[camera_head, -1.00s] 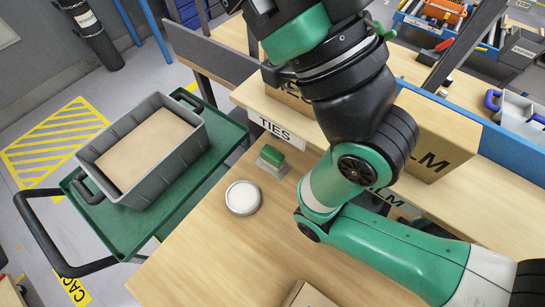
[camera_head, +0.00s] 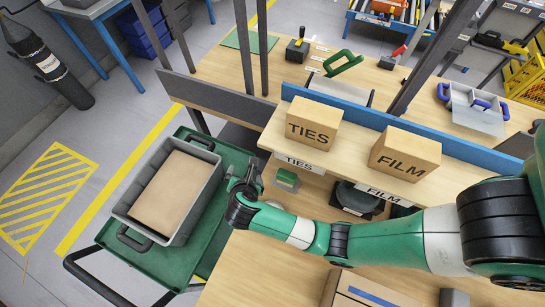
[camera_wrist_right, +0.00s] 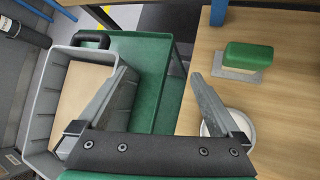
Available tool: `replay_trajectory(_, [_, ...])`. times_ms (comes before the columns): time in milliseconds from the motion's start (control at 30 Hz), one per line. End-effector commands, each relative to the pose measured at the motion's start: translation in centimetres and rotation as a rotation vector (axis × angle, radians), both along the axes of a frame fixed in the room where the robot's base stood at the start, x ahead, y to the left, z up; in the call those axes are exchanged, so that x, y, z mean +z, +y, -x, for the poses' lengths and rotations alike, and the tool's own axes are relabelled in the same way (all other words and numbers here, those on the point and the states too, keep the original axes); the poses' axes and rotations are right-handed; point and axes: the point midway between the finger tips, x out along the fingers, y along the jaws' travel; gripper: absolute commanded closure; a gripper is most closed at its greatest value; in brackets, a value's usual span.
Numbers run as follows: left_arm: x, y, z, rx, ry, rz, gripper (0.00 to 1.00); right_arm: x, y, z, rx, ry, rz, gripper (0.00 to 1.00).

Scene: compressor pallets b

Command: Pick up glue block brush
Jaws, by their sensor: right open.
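The glue block brush, a green block on a flat grey base, sits on the wooden table below the TIES label in the head view (camera_head: 287,180). In the right wrist view the brush (camera_wrist_right: 248,57) is at the upper right, beyond and to the right of the fingers. My right gripper (camera_head: 246,176) is left of the brush, above the gap between table and cart. In the wrist view the right gripper (camera_wrist_right: 162,75) is open, with nothing between its fingers. My left gripper is not in view.
A round white dish (camera_wrist_right: 236,128) lies near the right finger; my arm partly hides it in the head view. A grey crate (camera_head: 134,200) with a cardboard box stands on the green cart (camera_head: 182,266). TIES (camera_head: 314,121) and FILM (camera_head: 404,153) boxes stand on the shelf behind.

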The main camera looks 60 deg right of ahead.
Motion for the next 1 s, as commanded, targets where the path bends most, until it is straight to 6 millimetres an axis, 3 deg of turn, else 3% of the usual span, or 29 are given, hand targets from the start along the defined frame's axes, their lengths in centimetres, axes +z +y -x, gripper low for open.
replay_trajectory(33, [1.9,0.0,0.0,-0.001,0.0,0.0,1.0,-2.0,1.5,3.2,-0.032,0.122,-0.089,0.0])
replay_trajectory(100, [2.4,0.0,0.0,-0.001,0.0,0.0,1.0,-4.8,3.2,6.8,-0.076,0.254,-0.185,0.0])
replay_trajectory(233, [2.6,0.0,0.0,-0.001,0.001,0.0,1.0,-6.8,4.7,10.1,-0.116,0.37,-0.259,0.0])
replay_trajectory(433, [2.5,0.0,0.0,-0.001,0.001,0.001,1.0,-7.1,4.0,10.3,-0.122,0.376,-0.266,0.0])
replay_trajectory(800, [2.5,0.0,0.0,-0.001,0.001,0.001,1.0,-7.0,-4.5,10.0,-0.123,0.371,-0.267,0.0])
replay_trajectory(1000, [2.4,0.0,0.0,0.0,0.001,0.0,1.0,-7.1,-6.4,10.0,-0.117,0.374,-0.265,0.0])
